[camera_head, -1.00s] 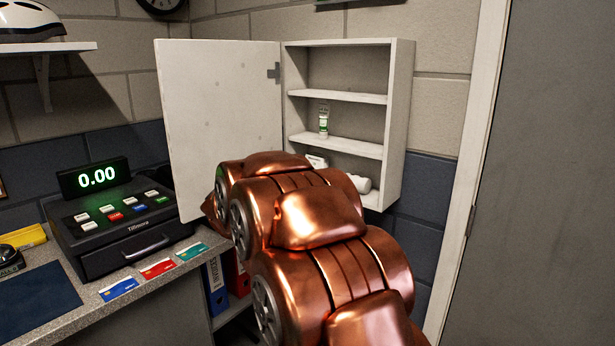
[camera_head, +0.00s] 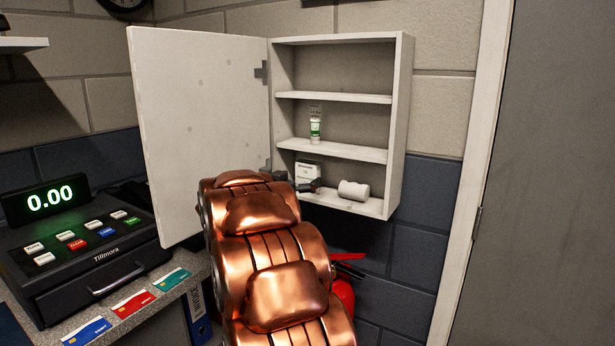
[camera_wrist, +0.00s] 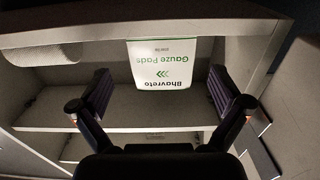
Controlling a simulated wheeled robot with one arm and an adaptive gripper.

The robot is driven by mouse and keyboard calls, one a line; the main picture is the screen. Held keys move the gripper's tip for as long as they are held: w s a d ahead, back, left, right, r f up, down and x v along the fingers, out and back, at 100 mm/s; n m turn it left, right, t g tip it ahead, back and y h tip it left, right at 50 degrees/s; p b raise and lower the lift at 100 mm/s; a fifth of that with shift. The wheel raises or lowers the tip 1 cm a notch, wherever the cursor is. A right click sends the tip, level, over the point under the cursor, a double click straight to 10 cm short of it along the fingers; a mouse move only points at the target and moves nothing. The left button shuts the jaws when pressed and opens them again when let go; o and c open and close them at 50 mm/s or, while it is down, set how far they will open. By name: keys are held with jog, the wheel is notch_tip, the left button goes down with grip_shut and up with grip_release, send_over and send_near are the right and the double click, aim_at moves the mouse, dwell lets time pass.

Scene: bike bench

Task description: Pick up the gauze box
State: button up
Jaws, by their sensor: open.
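The gauze box (camera_wrist: 163,64) is white with green print reading "Gauze Pads" and appears upside down in the wrist view. In the head view the small white box (camera_head: 308,170) stands on the bottom shelf of the open wall cabinet (camera_head: 402,110). My gripper (camera_wrist: 163,93) is open, with one dark finger on each side of the box in the wrist picture. The box shows between the fingers without visible contact; the depth gap is hard to tell. In the head view my gripper (camera_head: 295,185) is at the bottom shelf, partly hidden by my arm.
A white roll (camera_head: 354,190) lies right of the box on the same shelf. A green and white tube (camera_head: 315,127) stands on the shelf above. The cabinet door (camera_head: 200,120) is open to the left. A till (camera_head: 85,250) sits on the counter; a red extinguisher (camera_head: 343,295) is below.

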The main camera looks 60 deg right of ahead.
aim_at(305, 163)
jog(key=shift+w+d+r, duration=0.15)
jog(key=shift+d, duration=0.95)
jog(key=shift+w+d+r, duration=0.1)
jog(key=shift+d+r, duration=0.05)
jog(key=shift+d, duration=0.9)
jog(key=shift+c, duration=0.2)
jog(key=c, duration=0.9)
jog(key=shift+r+p, duration=0.4)
jog(key=shift+r, duration=1.1)
jog(key=shift+a+r, duration=0.15)
jog(key=shift+r, duration=0.05)
jog(key=a, duration=1.7)
jog(key=shift+s+a, duration=0.35)
jog(key=shift+s, duration=0.05)
